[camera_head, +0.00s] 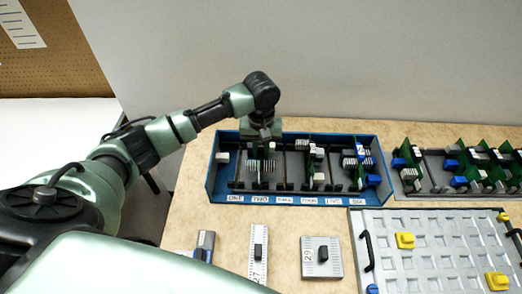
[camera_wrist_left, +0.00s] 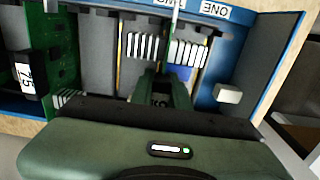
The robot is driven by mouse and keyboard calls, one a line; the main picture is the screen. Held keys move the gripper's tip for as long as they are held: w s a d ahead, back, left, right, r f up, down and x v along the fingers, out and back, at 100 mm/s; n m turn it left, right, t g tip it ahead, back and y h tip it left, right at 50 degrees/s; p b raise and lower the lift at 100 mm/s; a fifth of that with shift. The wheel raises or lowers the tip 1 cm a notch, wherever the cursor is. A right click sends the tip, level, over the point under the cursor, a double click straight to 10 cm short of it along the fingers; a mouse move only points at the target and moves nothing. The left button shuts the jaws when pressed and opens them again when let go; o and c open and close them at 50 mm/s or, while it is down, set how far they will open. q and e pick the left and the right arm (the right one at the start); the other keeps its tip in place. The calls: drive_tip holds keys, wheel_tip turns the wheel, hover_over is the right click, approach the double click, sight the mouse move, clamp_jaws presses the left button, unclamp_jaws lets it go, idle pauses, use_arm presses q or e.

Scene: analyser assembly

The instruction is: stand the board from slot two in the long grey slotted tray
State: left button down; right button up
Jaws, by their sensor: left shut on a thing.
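The blue crate (camera_head: 228,198) has labelled slots, ONE to SIX, and also shows in the left wrist view (camera_wrist_left: 262,60). My left gripper (camera_head: 264,140) reaches down from above at slot two and is shut on the board there. The board's pale finned blocks (camera_head: 262,165) show below the gripper, and the fins show on both sides in the left wrist view (camera_wrist_left: 188,53). The board is still down among the crate's slots; its lower edge is hidden. The long grey slotted tray (camera_head: 434,163) is at the right, with several green boards standing in it. My right gripper is not in view.
Other boards (camera_head: 316,165) stand in the crate. A grey panel (camera_head: 440,285) with yellow and blue parts lies at front right. Loose modules (camera_head: 322,272) lie in front of the crate. A pale wall stands behind the table.

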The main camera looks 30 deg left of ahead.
use_arm(q)
drive_tip(key=shift+f, duration=0.55)
idle(0.4)
drive_tip(key=c, duration=1.3)
unclamp_jaws()
drive_tip(key=shift+o, duration=0.7)
drive_tip(key=shift+r+p, duration=0.2)
drive_tip(key=shift+p, duration=0.55)
drive_tip(key=shift+r+p, duration=1.75)
drive_tip(key=shift+p, duration=0.85)
